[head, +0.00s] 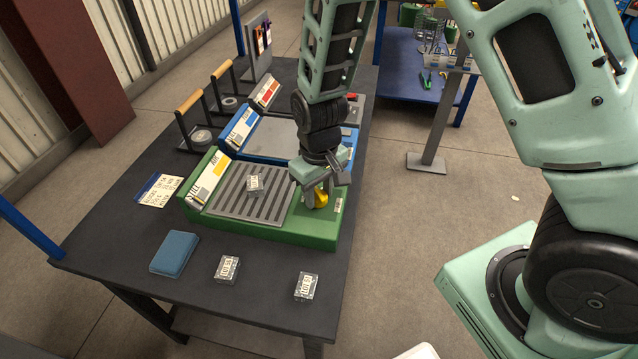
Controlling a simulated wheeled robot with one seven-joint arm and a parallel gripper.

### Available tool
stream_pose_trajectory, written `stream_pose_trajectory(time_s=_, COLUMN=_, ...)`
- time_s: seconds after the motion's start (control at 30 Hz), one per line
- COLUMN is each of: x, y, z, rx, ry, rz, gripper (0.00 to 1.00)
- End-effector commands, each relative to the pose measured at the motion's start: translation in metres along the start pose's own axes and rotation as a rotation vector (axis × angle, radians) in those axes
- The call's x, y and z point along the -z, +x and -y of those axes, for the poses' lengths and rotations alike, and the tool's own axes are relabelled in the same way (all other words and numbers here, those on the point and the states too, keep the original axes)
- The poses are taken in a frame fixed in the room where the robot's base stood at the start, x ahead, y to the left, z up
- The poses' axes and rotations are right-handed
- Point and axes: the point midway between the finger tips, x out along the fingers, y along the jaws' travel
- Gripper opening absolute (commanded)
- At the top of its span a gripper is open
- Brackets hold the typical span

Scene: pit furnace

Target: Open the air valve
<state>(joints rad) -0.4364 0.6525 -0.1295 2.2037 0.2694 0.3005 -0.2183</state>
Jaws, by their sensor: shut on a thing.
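A green unit (290,232) with a slotted grey top stands on the dark table. A yellow handle (321,199) sits at its right end; it looks like the air valve. My gripper (318,194) points down from above and is shut on the yellow handle. The fingers and wrist cover part of the handle, so which way it is turned cannot be told. A small labelled clear block (254,184) lies on the slotted top, left of my gripper.
Blue (240,135) and red-labelled (266,92) units stand behind the green one. Two wooden-handled stands (189,102) are at the left. A blue pad (174,253) and two clear blocks (227,269) (306,286) lie in front. A post (440,120) stands right of the table.

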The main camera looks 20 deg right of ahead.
Motion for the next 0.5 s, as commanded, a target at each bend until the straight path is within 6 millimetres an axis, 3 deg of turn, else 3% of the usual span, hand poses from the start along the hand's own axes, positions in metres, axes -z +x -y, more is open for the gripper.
stream_pose_trajectory(time_s=0.5, x=0.0014, y=-0.0033, z=0.0005, rx=0.000, ry=0.456, rz=-0.003, gripper=0.12)
